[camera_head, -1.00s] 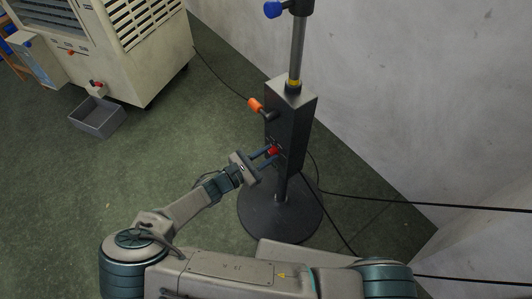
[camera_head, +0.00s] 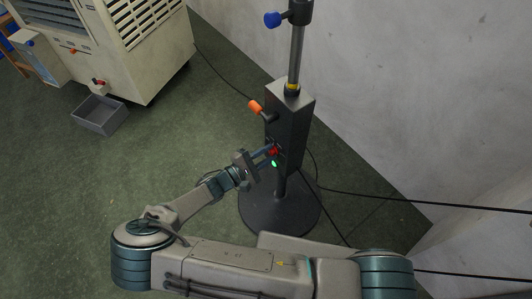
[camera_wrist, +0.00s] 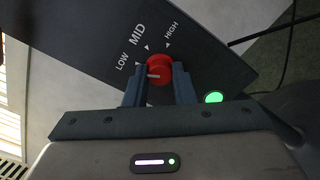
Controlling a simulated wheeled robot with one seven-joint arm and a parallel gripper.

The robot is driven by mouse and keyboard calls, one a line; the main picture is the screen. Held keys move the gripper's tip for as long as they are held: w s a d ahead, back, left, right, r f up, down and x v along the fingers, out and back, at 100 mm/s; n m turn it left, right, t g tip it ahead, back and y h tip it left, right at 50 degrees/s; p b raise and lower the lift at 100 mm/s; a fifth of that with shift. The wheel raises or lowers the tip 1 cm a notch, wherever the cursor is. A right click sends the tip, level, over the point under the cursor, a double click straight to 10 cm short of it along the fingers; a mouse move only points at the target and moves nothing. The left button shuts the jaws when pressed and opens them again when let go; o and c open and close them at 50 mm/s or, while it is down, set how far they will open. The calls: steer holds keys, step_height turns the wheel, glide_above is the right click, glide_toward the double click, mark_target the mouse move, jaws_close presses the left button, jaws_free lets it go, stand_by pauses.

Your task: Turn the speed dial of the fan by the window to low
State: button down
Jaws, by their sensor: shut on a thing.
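The fan's dark control box (camera_head: 290,115) stands on a pole in the head view. Its red speed dial (camera_wrist: 159,62) sits between my gripper's fingers in the wrist view and shows small in the head view (camera_head: 274,149). My gripper (camera_wrist: 158,72) is shut on the dial, one finger on each side. The dial's white line points left, to the LOW side. A green light (camera_wrist: 213,97) glows on the box beside the right finger.
The fan's round base (camera_head: 280,215) rests on the green floor, with black cables trailing right. An orange-tipped lever (camera_head: 256,106) juts from the box above the dial. A beige machine (camera_head: 130,45) and a grey bin (camera_head: 99,115) stand at the left. The wall is close on the right.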

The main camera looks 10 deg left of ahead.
stand_by(0.3)
steer(key=c, duration=1.2)
jaws_free()
steer(key=p+v, duration=0.1)
steer(key=v, duration=1.3)
steer(key=shift+p, duration=0.4)
steer(key=shift+w, duration=0.1)
